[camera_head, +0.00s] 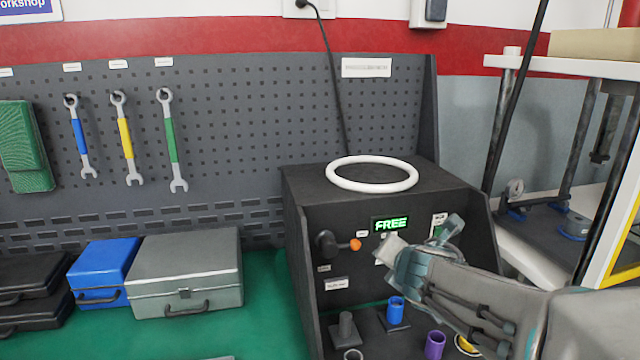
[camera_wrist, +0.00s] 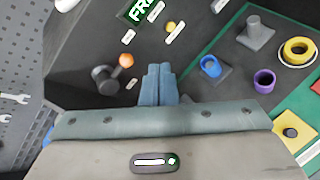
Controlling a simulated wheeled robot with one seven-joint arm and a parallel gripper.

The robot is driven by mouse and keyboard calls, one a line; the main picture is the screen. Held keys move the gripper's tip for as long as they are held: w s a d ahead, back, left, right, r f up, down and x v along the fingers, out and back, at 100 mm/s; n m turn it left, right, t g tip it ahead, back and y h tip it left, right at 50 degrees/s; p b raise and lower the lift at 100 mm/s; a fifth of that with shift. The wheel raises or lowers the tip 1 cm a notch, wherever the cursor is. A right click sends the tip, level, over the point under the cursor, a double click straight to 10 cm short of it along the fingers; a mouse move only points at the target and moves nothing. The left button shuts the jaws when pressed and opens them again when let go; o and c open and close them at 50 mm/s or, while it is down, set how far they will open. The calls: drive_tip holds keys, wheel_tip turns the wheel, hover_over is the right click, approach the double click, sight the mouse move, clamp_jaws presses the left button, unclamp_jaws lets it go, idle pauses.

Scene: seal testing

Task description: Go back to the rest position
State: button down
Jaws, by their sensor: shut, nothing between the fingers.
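My gripper (camera_head: 392,250) is in front of the black testing machine (camera_head: 300,190), near its front panel. In the wrist view its two blue-grey fingers (camera_wrist: 160,84) are together with nothing between them. The panel's green display (camera_head: 391,224) reads "FREE". A lever with an orange knob (camera_head: 355,244) sits left of my gripper; it also shows in the wrist view (camera_wrist: 126,60). A white ring (camera_head: 372,160) lies on top of the machine. My arm comes in from the right and hides part of the panel.
Below the panel stand a blue cylinder (camera_head: 396,310), a purple cylinder (camera_head: 434,344) and a grey post (camera_head: 346,328). A yellow ring (camera_wrist: 298,50) lies to the right in the wrist view. Blue (camera_head: 102,270) and grey (camera_head: 185,268) cases stand left. A shelf rack (camera_head: 560,66) stands right.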

drive_tip(key=s+d+f+m+g+h+p, duration=0.3)
drive_tip(key=s+m, duration=0.6)
drive_tip(key=m, duration=0.7)
drive_tip(key=s+a+f+m+g+y, duration=0.2)
drive_tip(key=s+m+g, duration=0.1)
drive_tip(key=s+m, duration=0.2)
drive_tip(key=s+a+f+m+g+y, duration=0.1)
drive_tip(key=s+a+f+m+g, duration=0.1)
drive_tip(key=s+m, duration=0.4)
drive_tip(key=shift+s+a+m+g+y, duration=0.15)
drive_tip(key=shift+a+m+g+y, duration=0.2)
drive_tip(key=shift+m+g, duration=0.35)
